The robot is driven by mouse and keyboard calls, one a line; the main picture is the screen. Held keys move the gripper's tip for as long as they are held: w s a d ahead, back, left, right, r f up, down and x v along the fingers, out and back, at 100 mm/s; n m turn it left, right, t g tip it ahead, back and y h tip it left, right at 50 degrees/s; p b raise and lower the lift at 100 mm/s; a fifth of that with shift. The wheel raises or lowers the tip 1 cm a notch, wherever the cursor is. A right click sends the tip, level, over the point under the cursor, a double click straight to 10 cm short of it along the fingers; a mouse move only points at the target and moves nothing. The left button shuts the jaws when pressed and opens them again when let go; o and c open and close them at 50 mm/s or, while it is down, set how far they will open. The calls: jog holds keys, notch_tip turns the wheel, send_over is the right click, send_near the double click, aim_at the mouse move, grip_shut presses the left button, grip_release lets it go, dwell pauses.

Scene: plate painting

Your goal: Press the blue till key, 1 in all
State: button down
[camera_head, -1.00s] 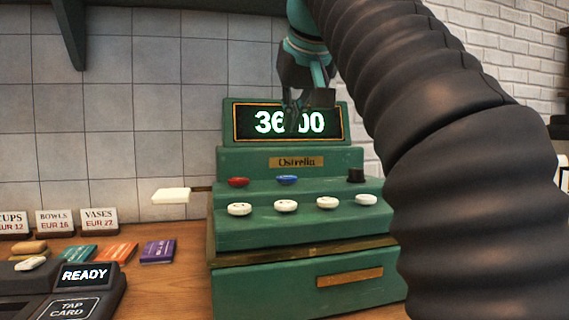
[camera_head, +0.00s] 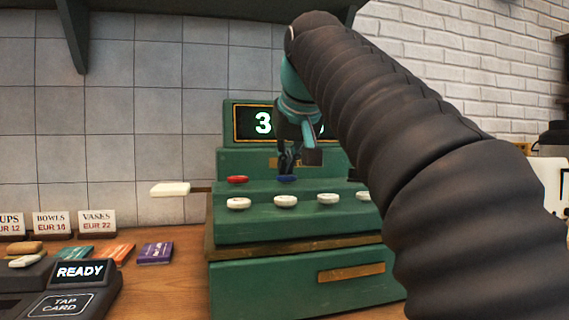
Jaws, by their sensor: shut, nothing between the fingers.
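The green till (camera_head: 300,280) stands on the wooden counter. Its blue key (camera_head: 287,178) is on the upper step, to the right of the red key (camera_head: 237,179). My gripper (camera_head: 287,172) is shut and empty, pointing down. Its fingertips are right at the blue key in the picture and partly cover it; I cannot tell whether they touch it.
White round keys (camera_head: 286,201) line the lower step. A white plate (camera_head: 170,189) juts from the till's left side. A card reader (camera_head: 80,272) reading READY, coloured cards (camera_head: 155,253) and price signs (camera_head: 97,222) are at left.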

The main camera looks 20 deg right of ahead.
aim_at(287, 179)
jog(key=shift+f, duration=0.1)
jog(key=shift+f+b, duration=0.5)
jog(key=shift+f, duration=0.65)
jog(key=shift+s, duration=0.1)
notch_tip(287, 179, up, 6)
jog(key=p, duration=0.5)
jog(key=shift+s, duration=0.15)
jog(key=v, duration=0.9)
jog(key=shift+s+b, duration=0.35)
jog(key=shift+s, duration=0.05)
jog(key=shift+r, duration=0.1)
